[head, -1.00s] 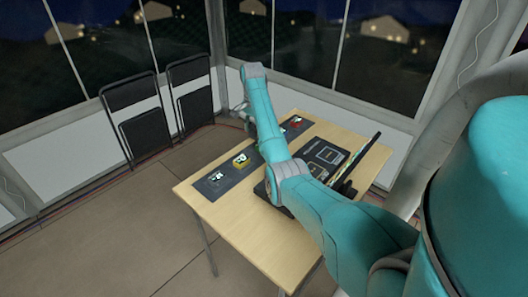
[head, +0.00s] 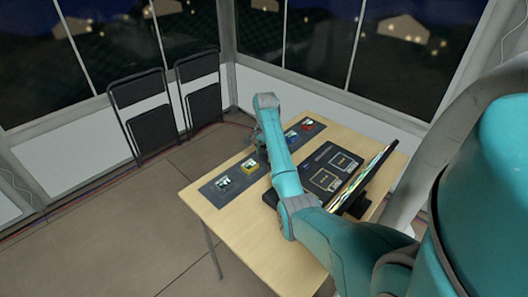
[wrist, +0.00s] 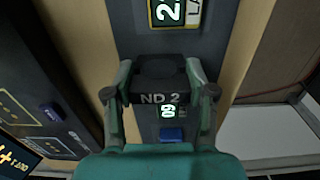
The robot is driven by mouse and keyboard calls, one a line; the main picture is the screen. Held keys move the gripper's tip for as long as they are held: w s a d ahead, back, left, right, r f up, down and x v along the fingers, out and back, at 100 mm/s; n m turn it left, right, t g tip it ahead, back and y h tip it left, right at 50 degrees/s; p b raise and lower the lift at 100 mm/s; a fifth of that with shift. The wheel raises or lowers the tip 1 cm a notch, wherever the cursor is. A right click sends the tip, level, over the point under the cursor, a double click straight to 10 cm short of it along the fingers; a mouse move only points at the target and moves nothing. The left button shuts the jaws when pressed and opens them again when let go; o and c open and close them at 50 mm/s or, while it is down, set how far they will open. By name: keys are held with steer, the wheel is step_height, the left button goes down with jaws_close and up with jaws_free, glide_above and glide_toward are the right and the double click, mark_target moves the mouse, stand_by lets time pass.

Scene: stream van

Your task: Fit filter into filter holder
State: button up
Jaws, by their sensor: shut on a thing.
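The filter sits between the two fingertips over the dark strip on the table. A lit readout (wrist: 169,111) and a small blue block (wrist: 172,134) show just below it in the wrist view. I cannot tell which part is the filter holder, nor whether the filter touches anything beneath. In the head view my gripper (head: 262,140) is small and partly hidden by my arm.
The dark strip (head: 210,189) carries a yellow-framed item (head: 249,166) and a red item (head: 306,124). A dark panel (head: 323,180) with outlined squares lies beside it, with a screen (head: 368,172) behind. The table's near end (head: 250,235) is clear. Folded chairs (head: 145,120) stand by the wall.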

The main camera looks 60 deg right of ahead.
steer(key=o, duration=1.2)
steer(key=shift+c, duration=0.2)
